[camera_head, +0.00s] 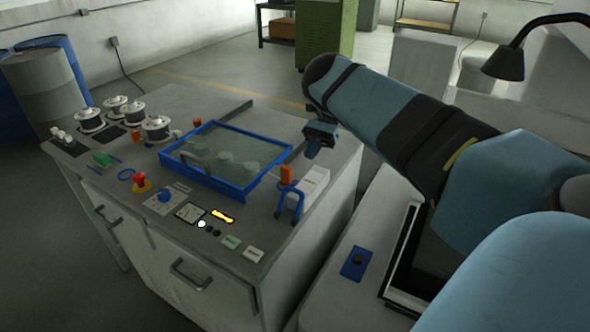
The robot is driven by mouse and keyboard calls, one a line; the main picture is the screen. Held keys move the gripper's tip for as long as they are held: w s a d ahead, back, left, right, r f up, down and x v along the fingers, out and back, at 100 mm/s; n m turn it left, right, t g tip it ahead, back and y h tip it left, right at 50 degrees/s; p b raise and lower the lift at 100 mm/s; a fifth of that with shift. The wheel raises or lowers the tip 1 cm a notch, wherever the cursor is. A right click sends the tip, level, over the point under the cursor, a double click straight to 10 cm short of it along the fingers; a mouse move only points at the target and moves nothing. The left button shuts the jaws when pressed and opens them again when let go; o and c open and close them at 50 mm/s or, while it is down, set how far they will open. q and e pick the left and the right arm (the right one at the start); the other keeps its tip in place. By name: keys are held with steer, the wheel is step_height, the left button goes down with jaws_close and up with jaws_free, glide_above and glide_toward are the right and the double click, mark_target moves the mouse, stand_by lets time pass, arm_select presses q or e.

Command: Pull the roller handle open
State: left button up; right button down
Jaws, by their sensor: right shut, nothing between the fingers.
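A small blue fixture with an orange upright grip (287,173) stands near the right edge of the grey bench (165,108), beside the blue-framed tank (250,185). It may be the roller handle; I cannot tell for sure. Its blue legs rest on the bench top. My right gripper (314,150) is shut and empty. It points down near the bench's right side, above and to the right of the orange grip, and appears apart from it. My right arm reaches in from the right. My left gripper is not in view.
Wire spools (158,128) stand at the bench's left. A red emergency button (140,181) is at the front left, with a control panel (190,212) beside it. A desk lamp (504,62) hangs at upper right.

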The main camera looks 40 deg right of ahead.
steer(key=shift+r, duration=0.1)
stand_by(0.3)
steer(key=x, duration=1)
steer(key=shift+p, duration=0.3)
steer(key=shift+w, duration=0.1)
